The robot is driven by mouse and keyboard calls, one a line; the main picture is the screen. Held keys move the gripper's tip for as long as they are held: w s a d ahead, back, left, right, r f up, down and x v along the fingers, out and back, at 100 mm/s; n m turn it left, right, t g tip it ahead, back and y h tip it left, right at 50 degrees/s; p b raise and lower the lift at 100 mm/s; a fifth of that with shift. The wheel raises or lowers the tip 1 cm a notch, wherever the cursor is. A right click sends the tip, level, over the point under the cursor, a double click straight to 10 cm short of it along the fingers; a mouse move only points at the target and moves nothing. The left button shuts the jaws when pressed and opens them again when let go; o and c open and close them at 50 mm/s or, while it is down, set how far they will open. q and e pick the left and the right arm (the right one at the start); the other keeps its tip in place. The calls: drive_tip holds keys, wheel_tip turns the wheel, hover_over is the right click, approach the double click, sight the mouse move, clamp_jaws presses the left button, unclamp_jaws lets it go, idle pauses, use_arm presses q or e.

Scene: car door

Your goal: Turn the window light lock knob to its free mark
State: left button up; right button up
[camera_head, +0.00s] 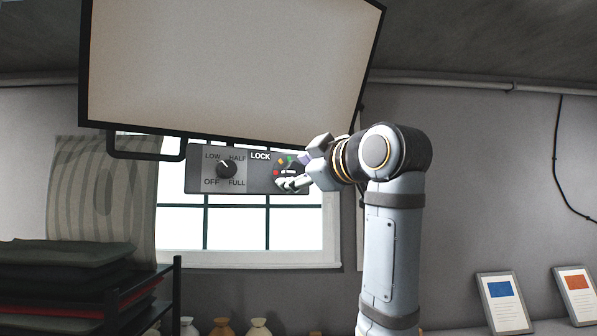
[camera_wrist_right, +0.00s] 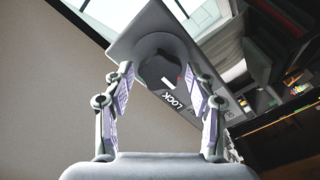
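The lock knob (camera_wrist_right: 160,68) is a dark round knob on the grey control panel (camera_head: 195,171), beside the word LOCK. My right gripper also shows in the wrist view (camera_wrist_right: 165,80), open, with one finger on either side of the knob and gaps between. Whether a fingertip touches it, I cannot tell. The left gripper is out of view.
A second dark knob (camera_head: 227,169), marked OFF, LOW, HALF and FULL, sits on the panel's left. A large framed light panel (camera_head: 230,65) hangs above. A window (camera_head: 235,235) is behind, with a dark shelf of folded cloth (camera_head: 65,255) at lower left.

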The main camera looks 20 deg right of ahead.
drive_tip(key=shift+o, duration=0.2)
drive_tip(key=shift+s, duration=0.1)
drive_tip(key=v, duration=1.1)
drive_tip(key=shift+s+d, duration=0.2)
drive_tip(key=shift+s, duration=0.2)
